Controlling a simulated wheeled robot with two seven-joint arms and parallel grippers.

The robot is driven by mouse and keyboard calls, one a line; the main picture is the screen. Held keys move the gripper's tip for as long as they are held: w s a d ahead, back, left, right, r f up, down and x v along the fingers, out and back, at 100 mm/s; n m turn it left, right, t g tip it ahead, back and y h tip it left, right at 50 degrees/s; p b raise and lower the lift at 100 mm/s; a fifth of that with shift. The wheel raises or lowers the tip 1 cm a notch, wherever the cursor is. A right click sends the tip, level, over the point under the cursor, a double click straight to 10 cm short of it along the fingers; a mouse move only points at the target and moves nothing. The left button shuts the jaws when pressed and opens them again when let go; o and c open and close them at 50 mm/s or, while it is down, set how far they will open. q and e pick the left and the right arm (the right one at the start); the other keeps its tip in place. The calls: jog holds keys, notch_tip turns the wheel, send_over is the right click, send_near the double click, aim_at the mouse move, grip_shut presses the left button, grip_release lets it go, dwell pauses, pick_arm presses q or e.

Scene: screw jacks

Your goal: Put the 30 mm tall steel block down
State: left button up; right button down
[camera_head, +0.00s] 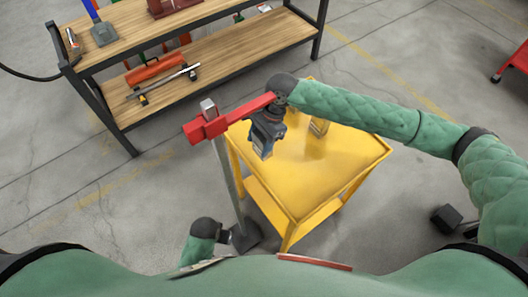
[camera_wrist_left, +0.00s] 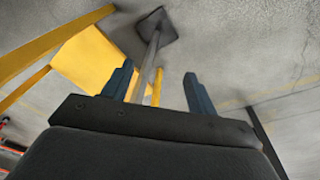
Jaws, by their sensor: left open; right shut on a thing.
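My right gripper (camera_head: 262,149) reaches in from the right and points down above the left part of the yellow table (camera_head: 335,165). It is shut on the steel block (camera_head: 266,150), of which only a small pale grey patch shows between the dark fingers. I cannot tell whether the block touches the tabletop. My left gripper (camera_wrist_left: 158,88) is open and empty in the left wrist view, with a grey post beyond its fingers. In the head view only part of the left arm shows at bottom left; its gripper is hidden.
A stand with a grey post (camera_head: 231,180) and a red horizontal arm (camera_head: 235,118) rises at the table's left, close by my right wrist. The table's front and right are clear. A wooden shelf (camera_head: 230,65) stands behind.

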jog(key=shift+s+d+f, duration=0.5)
jog(key=shift+s+d, duration=0.2)
jog(key=shift+s, duration=0.05)
pick_arm(q)
notch_tip(320, 180, down, 7)
jog(key=s+p, duration=0.1)
jog(key=shift+s+a, duration=0.25)
jog(key=shift+a, duration=0.2)
pick_arm(e)
jog(key=shift+f, duration=2.05)
pick_arm(q)
jog(key=shift+f+p, duration=0.2)
jog(key=shift+p, duration=0.15)
pick_arm(e)
jog(key=shift+f, duration=0.1)
jog(key=c, duration=0.5)
grip_release()
jog(key=shift+f, duration=0.1)
pick_arm(q)
jog(key=shift+s+f, duration=0.15)
jog(key=shift+f, duration=0.05)
notch_tip(320, 180, up, 8)
jog(key=w+b, duration=0.1)
jog(key=b, duration=0.1)
jog(key=shift+w+d+f, duration=0.2)
jog(key=shift+w+d, duration=0.15)
jog(key=shift+d, duration=0.1)
pick_arm(e)
jog(key=v, duration=0.7)
jog(key=shift+r, duration=0.45)
